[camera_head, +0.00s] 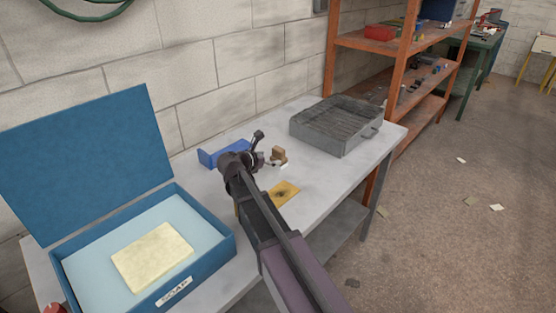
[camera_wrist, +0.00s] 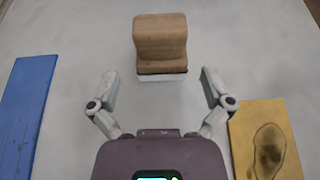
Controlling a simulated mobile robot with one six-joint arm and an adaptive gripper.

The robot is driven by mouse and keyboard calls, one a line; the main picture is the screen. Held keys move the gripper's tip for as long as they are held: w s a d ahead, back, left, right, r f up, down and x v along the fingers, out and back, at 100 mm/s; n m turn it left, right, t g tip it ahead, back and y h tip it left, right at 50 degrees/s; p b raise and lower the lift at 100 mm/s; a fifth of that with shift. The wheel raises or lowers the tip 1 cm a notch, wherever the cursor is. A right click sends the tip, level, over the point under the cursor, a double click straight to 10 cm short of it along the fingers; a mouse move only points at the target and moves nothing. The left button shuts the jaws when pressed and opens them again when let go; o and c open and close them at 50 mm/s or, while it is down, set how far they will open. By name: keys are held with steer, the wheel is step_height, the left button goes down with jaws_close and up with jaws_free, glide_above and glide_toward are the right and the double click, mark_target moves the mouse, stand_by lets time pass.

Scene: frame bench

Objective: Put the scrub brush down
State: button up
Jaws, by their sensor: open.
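The scrub brush (camera_head: 279,155) has a brown wooden body and a pale base. It stands on the grey bench, and in the wrist view it shows (camera_wrist: 161,45) at the top middle. My gripper (camera_head: 268,158) is above the bench close to the brush. In the wrist view my gripper (camera_wrist: 160,82) has its two fingers spread wide with nothing between them. The brush lies ahead of the fingertips, apart from both in that view.
A blue block-like object (camera_head: 224,152) lies left of the gripper. A yellow stained plate (camera_head: 284,193) lies in front of the brush. A grey metal tray (camera_head: 338,145) stands at the right of the bench (camera_head: 345,187). An open blue soap box (camera_head: 215,239) with a pale slab stands at left.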

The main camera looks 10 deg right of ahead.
mark_target(276, 159)
steer(key=b+x, duration=0.1)
steer(key=x, duration=0.2)
steer(key=shift+w+d+f+b, duration=0.1)
steer(key=shift+d+f+b, duration=0.15)
steer(key=shift+f+b, duration=0.15)
steer(key=shift+w+d+f, duration=0.2)
steer(key=shift+w+d, duration=0.15)
steer(key=shift+d, duration=0.15)
steer(key=c, duration=1.1)
steer(key=shift+r, duration=0.2)
step_height(276, 159, up, 3)
steer(key=p, duration=0.3)
steer(key=s, duration=0.5)
steer(key=s+r+p, duration=0.1)
steer(key=s, duration=0.4)
steer(key=s+a, duration=0.1)
steer(key=s, duration=0.5)
steer(key=shift+r+p, duration=0.35)
steer(key=shift+p, duration=0.05)
